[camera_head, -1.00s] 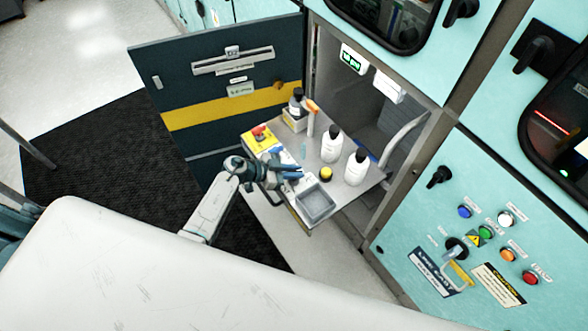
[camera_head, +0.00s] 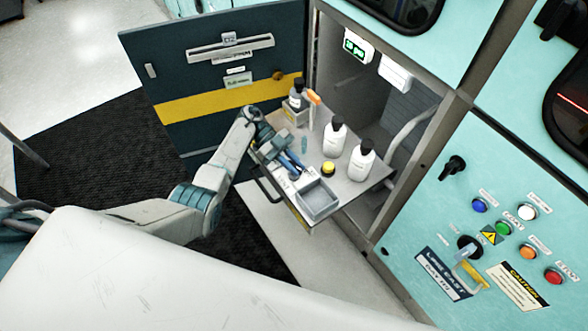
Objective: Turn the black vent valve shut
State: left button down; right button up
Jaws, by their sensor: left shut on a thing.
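A black turn handle (camera_head: 453,167) sits on the teal control panel at the right. A second black rotary part (camera_head: 469,245) is lower on that panel, with a yellow tag and metal shackle at it. A label naming a vent valve is not readable. My left gripper (camera_head: 292,165) is over the shelf in the cabinet opening, far to the left of both. Its jaws are shut, with blue parts showing at the tips; what they hold is too small to tell. My right gripper is not in view.
A dark door (camera_head: 215,85) stands open at the left. Coloured buttons (camera_head: 503,228) fill the panel. Floor is clear before the shelf.

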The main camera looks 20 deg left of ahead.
pick_arm(q)
jog(key=shift+m+g+y, duration=0.5)
jog(key=shift+m+g, duration=0.3)
jog(key=shift+m+p, duration=0.3)
jog(key=shift+p, duration=0.15)
jog(key=shift+m+g+y+p, duration=0.3)
jog(key=shift+m+g+y, duration=0.2)
jog(key=shift+g, duration=0.3)
jog(key=c, duration=1.4)
grip_release()
jog(key=shift+f, duration=0.15)
